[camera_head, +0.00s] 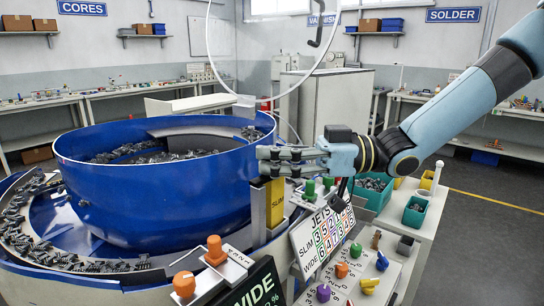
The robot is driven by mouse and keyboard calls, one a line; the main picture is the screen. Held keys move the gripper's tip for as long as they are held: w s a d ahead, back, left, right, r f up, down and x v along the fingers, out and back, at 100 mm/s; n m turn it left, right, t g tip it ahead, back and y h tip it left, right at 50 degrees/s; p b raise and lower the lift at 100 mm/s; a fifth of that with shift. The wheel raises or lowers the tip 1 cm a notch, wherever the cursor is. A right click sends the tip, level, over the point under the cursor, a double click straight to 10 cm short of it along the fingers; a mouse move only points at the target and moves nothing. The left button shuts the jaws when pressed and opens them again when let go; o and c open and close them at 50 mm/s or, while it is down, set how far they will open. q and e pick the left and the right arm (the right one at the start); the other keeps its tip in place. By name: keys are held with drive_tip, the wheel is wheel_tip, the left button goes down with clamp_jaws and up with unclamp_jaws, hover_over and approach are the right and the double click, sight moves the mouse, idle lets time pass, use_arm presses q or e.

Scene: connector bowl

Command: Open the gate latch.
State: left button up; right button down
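A yellow block marked SLIM (275,204) stands upright in a metal frame at the right side of the blue bowl (160,190). It may be part of the gate; I cannot pick out a separate latch for certain. My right gripper (268,162) comes in from the right and points left. Its fingertips are just above the top of the yellow block, by the bowl's outer wall. I cannot tell whether they touch the block or whether the fingers are shut, as they overlap here. My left gripper is not in view.
Small dark connectors lie in the bowl and along its outer track (45,240). A JETS panel (322,237) and coloured knobs stand at the front right. Orange knobs (215,248) and a dark WIDE display (258,290) are at the front. A teal bin (374,194) is behind.

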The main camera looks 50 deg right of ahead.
drive_tip(key=shift+d, duration=0.15)
drive_tip(key=shift+s+r+m+t+h+p, duration=0.15)
drive_tip(key=shift+r+m+t+h+p, duration=0.05)
drive_tip(key=shift+m+t+h+p, duration=0.75)
drive_tip(key=shift+s+a+f+m+t+h+p, duration=0.15)
drive_tip(key=shift+s+a+m+t+h+p, duration=0.35)
drive_tip(key=shift+m+h+p, duration=2.2)
drive_tip(key=shift+s+a+f+m+t+h+p, duration=0.1)
drive_tip(key=shift+s+a+m+t+h+p, duration=0.45)
drive_tip(key=shift+m+h+p, duration=2.15)
drive_tip(key=shift+s+a+f+m+t+h+p, duration=0.25)
drive_tip(key=shift+s+m+h+p, duration=0.7)
drive_tip(key=shift+h, duration=3.5)
drive_tip(key=shift+w+m+b, duration=0.25)
drive_tip(key=shift+m+b, duration=0.1)
drive_tip(key=shift+m, duration=0.05)
